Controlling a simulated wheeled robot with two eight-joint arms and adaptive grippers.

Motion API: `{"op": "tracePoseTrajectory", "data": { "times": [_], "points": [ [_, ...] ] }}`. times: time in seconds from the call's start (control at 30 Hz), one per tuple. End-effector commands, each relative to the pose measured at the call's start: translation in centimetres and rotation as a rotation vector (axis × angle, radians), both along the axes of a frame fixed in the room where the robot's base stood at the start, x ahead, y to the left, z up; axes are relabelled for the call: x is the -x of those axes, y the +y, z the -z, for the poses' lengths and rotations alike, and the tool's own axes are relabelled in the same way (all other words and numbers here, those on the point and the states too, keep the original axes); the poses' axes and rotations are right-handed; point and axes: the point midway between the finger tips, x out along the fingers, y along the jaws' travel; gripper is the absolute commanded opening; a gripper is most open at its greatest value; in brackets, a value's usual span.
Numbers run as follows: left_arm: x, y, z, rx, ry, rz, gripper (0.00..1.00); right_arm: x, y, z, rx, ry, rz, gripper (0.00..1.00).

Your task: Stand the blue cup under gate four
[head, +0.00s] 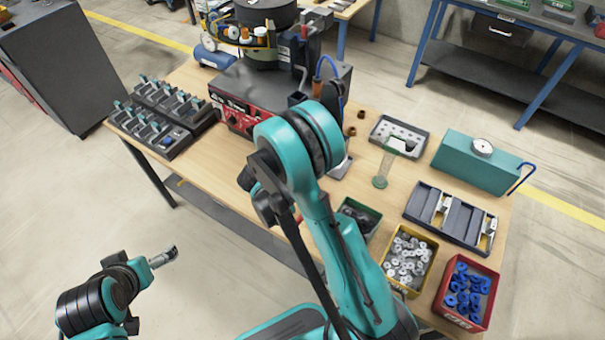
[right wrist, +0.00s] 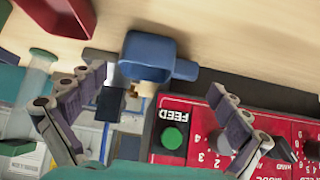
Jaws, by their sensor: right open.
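The blue cup (right wrist: 148,58) is in the right wrist view, its handle pointing right, on the wood tabletop near the red control panel (right wrist: 185,135). I cannot make it out in the head view. My right gripper (right wrist: 160,88) is open, one finger on each side of the picture, with the cup beyond the gap between the fingertips and not held. Its fingers are hidden behind my arm in the head view. My left gripper (head: 165,257) is off the table at the lower left, empty; its jaws are too small to judge. I cannot pick out gate four.
The bowl feeder (head: 265,45) stands on its base at the back of the table. Fixtures (head: 160,115) are at left. A teal box (head: 475,160), a grey tray (head: 398,135), a yellow bin (head: 412,260) and a red bin (head: 467,292) fill the right.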

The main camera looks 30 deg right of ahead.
Motion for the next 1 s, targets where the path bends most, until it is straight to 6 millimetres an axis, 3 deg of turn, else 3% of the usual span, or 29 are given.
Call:
{"op": "tracePoseTrajectory", "data": {
  "times": [0.4, 0.63, 0.67, 0.83, 1.0],
  "points": [
    [0.0, 0.0, 2.2, 0.0, 0.0, 0.0, 1.0, -2.1, -3.3, 3.7, -0.001, 0.0, -0.001, 1.0],
    [0.0, 0.0, 2.1, 0.0, 0.0, 0.0, 1.0, -2.3, -3.6, 3.7, -0.001, 0.001, -0.003, 1.0],
    [0.0, 0.0, 2.1, 0.0, 0.0, 0.0, 1.0, -2.3, -3.5, 3.7, -0.002, 0.001, -0.003, 0.97],
    [0.0, 0.0, 2.1, 0.0, 0.0, 0.0, 1.0, -2.3, -3.5, 3.7, -0.002, 0.001, -0.003, 0.53],
    [0.0, 0.0, 2.1, 0.0, 0.0, 0.0, 1.0, -2.3, -3.5, 3.7, -0.001, 0.002, -0.002, 0.51]
  ]
}}
